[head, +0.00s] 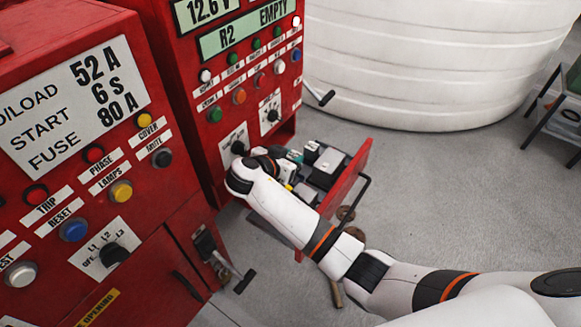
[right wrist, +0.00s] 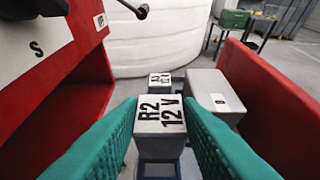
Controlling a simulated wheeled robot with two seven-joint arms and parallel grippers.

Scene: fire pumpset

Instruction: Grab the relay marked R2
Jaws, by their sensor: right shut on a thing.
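The relay marked R2 (right wrist: 160,114) is a small grey block with "R2 12V" on its white top, in the middle of the right wrist view. The green fingers of my right gripper (right wrist: 160,128) stand on its left and right sides and are shut on it. In the head view my right gripper (head: 279,160) is at the open red drawer (head: 347,180) and hides the relay there. A dark blue-grey piece shows below the relay; I cannot tell whether the relay is still seated. My left gripper is not in view.
Another labelled relay (right wrist: 160,79) stands just behind R2, and a larger grey box (right wrist: 214,88) stands to its right. A white tank (head: 430,60) stands behind.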

